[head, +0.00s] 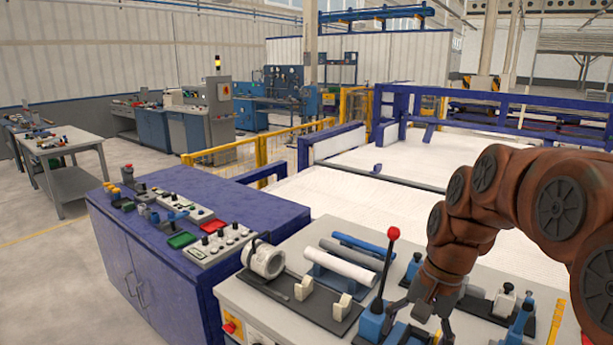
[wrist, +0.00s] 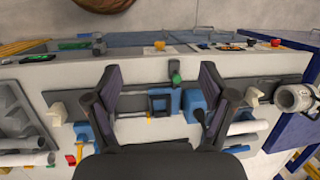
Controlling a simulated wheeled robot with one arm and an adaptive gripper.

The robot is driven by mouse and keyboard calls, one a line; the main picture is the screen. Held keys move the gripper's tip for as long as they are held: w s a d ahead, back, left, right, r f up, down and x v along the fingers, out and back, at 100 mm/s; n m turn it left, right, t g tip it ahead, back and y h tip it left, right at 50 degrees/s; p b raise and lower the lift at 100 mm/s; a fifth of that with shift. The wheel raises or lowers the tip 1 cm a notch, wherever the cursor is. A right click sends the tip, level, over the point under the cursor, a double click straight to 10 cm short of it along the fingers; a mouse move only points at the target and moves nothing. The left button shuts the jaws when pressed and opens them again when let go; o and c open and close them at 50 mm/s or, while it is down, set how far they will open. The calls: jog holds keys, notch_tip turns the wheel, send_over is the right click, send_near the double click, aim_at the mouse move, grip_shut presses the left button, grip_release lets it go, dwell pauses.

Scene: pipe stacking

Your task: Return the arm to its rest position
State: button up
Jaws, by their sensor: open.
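My gripper (head: 420,308) hangs at the end of my brown arm, pointing down over the grey workbench at the lower right of the head view. In the wrist view my gripper (wrist: 160,85) has its two dark fingers spread wide, with nothing held between them. The exact height of the fingertips above the bench is hard to tell.
A red-knobbed lever (head: 393,234) stands upright just left of my gripper. A white pipe (head: 340,265) and a blue pipe (head: 357,244) lie on the bench, with a white ring fitting (head: 265,260) further left. A blue control cabinet (head: 150,235) adjoins.

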jog(key=s+f+n+h, duration=0.1)
jog(key=s+f+n, duration=0.2)
jog(key=s, duration=0.8)
jog(key=s+f+n+h, duration=0.1)
jog(key=s+f+n, duration=0.2)
jog(key=s, duration=0.8)
jog(key=shift+f+n+g+h, duration=0.2)
jog(key=shift+n+g+h, duration=0.1)
jog(key=shift+n+g, duration=0.1)
